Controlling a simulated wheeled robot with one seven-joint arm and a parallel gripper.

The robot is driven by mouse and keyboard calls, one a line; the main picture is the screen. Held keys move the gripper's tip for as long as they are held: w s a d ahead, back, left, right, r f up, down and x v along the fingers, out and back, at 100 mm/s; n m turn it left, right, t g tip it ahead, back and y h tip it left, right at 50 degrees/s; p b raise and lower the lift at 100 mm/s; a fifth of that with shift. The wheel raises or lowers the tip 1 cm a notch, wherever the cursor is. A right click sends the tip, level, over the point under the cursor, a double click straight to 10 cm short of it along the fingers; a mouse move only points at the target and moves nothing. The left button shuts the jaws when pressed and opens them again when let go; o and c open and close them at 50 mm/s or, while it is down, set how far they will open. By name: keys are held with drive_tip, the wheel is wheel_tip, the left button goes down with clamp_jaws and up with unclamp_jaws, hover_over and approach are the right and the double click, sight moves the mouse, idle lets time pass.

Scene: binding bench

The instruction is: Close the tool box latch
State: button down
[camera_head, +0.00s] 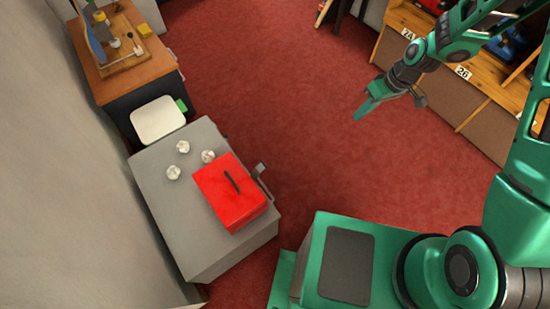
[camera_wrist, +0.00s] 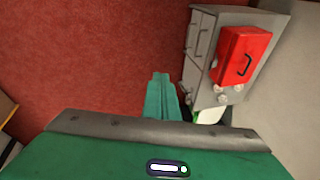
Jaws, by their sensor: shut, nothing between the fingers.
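The red tool box (camera_head: 228,190) lies with its lid down on top of a grey cabinet, with a black handle on the lid. It also shows in the wrist view (camera_wrist: 237,58), at the upper right. Its latch is too small to make out in either view. My gripper (camera_head: 361,116) is shut and empty, held over the red floor to the right of the cabinet and well apart from the box. In the wrist view the closed green fingers (camera_wrist: 161,78) point away over the floor.
The grey cabinet (camera_head: 165,215) has crumpled white balls (camera_head: 183,147) beside the box and handles on its front. A white-topped bin (camera_head: 158,119) and a wooden desk (camera_head: 150,60) stand behind it. Shelves (camera_head: 480,90) stand at the right. The red floor (camera_head: 275,90) between is clear.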

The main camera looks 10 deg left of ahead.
drive_tip(key=s+a+f+n+y, duration=0.1)
drive_tip(key=s+a+f, duration=0.2)
drive_tip(key=a+f, duration=0.5)
drive_tip(key=s+a+f+n+y, duration=0.1)
drive_tip(key=s+a+f, duration=0.2)
drive_tip(key=a+f, duration=0.5)
drive_tip(key=s+a+f+n+g+y, duration=0.1)
drive_tip(key=s+a+f, duration=0.3)
drive_tip(key=a+f, duration=0.4)
drive_tip(key=shift+a+f, duration=0.3)
drive_tip(key=shift+a, duration=1.1)
drive_tip(key=shift+a, duration=0.1)
drive_tip(key=shift+d+r, duration=0.1)
drive_tip(key=shift+d, duration=0.1)
